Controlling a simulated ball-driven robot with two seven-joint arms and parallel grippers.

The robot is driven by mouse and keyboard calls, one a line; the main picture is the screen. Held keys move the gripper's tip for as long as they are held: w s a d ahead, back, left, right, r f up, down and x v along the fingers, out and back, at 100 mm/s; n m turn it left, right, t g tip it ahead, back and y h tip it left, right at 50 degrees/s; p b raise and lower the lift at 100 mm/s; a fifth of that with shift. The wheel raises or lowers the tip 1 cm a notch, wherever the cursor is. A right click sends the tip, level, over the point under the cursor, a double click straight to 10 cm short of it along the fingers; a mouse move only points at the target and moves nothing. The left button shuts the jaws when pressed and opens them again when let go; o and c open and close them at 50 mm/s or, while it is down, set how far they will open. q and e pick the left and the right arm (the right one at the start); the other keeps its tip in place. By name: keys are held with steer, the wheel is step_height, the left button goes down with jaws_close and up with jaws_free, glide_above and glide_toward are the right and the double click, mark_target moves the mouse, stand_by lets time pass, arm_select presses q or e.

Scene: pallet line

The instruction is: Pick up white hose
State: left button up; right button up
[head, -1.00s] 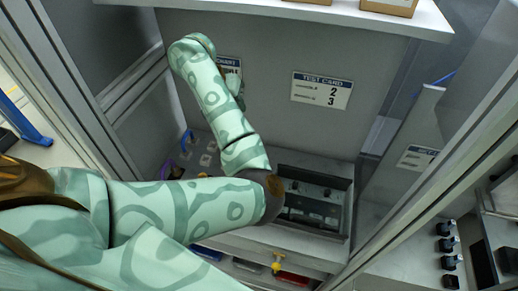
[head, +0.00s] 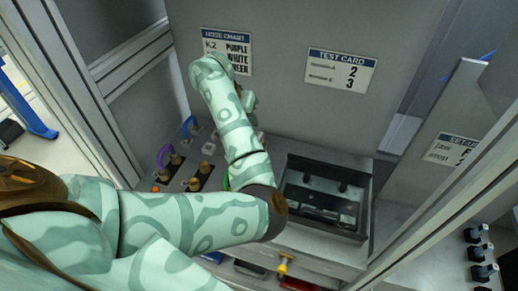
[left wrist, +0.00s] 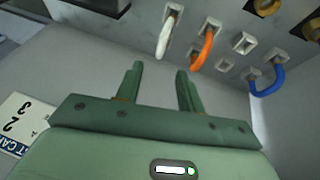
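The white hose (left wrist: 167,35) is a short curved loop plugged into a socket panel at the top of the left wrist view. My left gripper (left wrist: 158,72) is open and empty. Its two fingers point toward the panel, with the white hose just beyond and between the line of the fingertips, apart from them. In the head view my left arm covers the white hose and most of the gripper. My right gripper is in neither view.
An orange hose (left wrist: 206,46) sits close right of the white one, and a blue hose (left wrist: 268,82) farther right. A purple hose (head: 164,156) shows in the head view. A hose chart (head: 226,52) and test card (head: 341,72) hang on the back wall. An open recessed box (head: 322,195) lies right of my arm.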

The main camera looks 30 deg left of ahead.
arm_select(q)
steer(key=b+x, duration=0.1)
steer(key=x, duration=0.5)
steer(key=b+x, duration=0.1)
steer(key=x, duration=0.6)
steer(key=shift+w+a+f+b, duration=0.15)
steer(key=shift+w+a+b, duration=0.05)
steer(key=shift+w+b, duration=0.1)
jaws_close()
